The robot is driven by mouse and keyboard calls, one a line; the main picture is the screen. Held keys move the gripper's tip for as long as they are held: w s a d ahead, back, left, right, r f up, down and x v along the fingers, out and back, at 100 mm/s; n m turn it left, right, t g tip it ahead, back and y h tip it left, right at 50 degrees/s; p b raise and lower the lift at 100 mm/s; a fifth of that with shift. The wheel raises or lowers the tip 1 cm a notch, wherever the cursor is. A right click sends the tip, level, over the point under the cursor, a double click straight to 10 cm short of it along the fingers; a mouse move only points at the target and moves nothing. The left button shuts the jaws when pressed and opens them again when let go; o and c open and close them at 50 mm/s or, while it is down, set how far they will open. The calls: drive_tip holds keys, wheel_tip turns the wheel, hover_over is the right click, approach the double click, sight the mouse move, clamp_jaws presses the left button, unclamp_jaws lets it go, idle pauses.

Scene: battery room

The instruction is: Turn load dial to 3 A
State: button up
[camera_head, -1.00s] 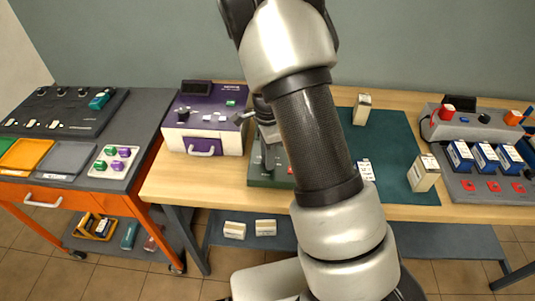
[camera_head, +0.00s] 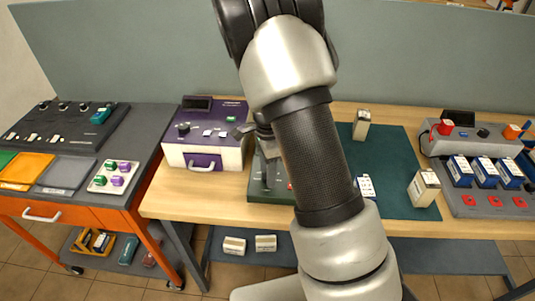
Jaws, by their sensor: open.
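A white unit with a purple top (camera_head: 224,115) stands on the wooden table, left of my arm. It has a black dial (camera_head: 183,129), a dark display (camera_head: 197,103), a green switch and pale buttons. A grey unit (camera_head: 470,147) at the right has a small black knob (camera_head: 483,133). The labels are too small to read, so I cannot tell which is the load dial. My gripper (camera_head: 243,131) is open by the purple unit's right edge, apart from its black dial. My arm partly hides the gripper.
A green mat (camera_head: 398,158) holds pale battery boxes (camera_head: 424,188). A dark green device (camera_head: 262,184) with a lever sits partly behind my arm. Blue-and-white batteries (camera_head: 485,172) stand at the right. An orange cart (camera_head: 80,222) at the left carries trays and a black panel (camera_head: 65,122).

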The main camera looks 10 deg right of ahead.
wheel_tip(320, 180, up, 17)
drive_tip(key=shift+p, duration=0.45)
drive_tip(key=s+r+n+t, duration=0.2)
drive_tip(key=s+r+n, duration=0.2)
drive_tip(key=s, duration=0.3)
drive_tip(key=s+r+n+t+p, duration=0.1)
drive_tip(key=s+r+n, duration=0.4)
drive_tip(key=s+n, duration=0.2)
drive_tip(key=s+r+n+t+p, duration=0.1)
drive_tip(key=s+r+n+t, duration=0.1)
drive_tip(key=s+r+n, duration=0.3)
drive_tip(key=s+n, duration=0.1)
drive_tip(key=s, duration=0.2)
drive_tip(key=shift+s+t, duration=0.3)
drive_tip(key=shift+s, duration=0.05)
